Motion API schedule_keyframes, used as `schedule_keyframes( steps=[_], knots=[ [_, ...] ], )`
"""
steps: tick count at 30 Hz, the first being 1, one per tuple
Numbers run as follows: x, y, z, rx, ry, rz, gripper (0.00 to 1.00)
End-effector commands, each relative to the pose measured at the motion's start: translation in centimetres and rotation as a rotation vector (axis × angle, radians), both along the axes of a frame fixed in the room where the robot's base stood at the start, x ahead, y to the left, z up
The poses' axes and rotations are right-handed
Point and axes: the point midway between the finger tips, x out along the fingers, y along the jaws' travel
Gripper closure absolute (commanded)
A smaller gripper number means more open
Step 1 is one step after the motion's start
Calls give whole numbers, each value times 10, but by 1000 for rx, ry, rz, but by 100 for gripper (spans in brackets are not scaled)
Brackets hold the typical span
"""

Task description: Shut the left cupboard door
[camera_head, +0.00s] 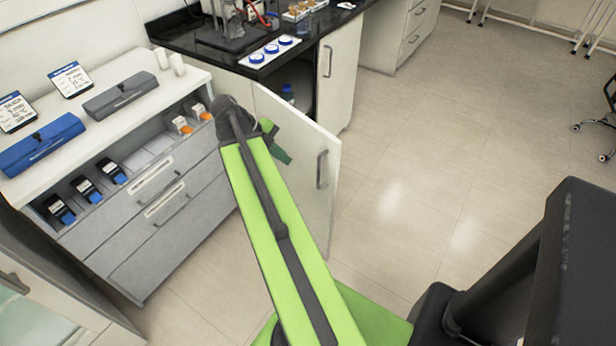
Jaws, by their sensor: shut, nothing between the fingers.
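The left cupboard door (303,180) is white and stands open, swung out from the cabinet under the dark bench. Its face with a grey vertical handle (322,170) is toward me, with the handle near its right edge. My green arm reaches up to it, and my gripper (280,152) is shut and empty, in front of the upper part of this face, left of the handle. I cannot tell whether the gripper touches the door. My arm hides the door's lower left part. The right cupboard door (340,75) looks shut.
A bottle (288,94) stands inside the open cupboard. A grey drawer unit (165,240) with boxes and labelled cards on top stands close to the left of my arm. The black benchtop (185,38) carries lab items.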

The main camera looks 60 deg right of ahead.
Motion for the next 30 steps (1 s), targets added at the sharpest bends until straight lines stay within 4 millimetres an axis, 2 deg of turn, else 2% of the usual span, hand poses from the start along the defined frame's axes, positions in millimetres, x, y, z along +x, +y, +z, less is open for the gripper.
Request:
schedule_keyframes(
  steps=[5, 17, 19, 24, 30],
  knots=[
    [-8, -5, -17, 0, -1, 1, 100],
    [-50, -34, -89, 3, -1, 1, 100],
    [-52, -48, -80, 2, 0, 2, 100],
    [-57, -68, -79, 4, 0, 3, 100],
    [-59, -74, -79, 3, 0, 4, 100]
  ],
)
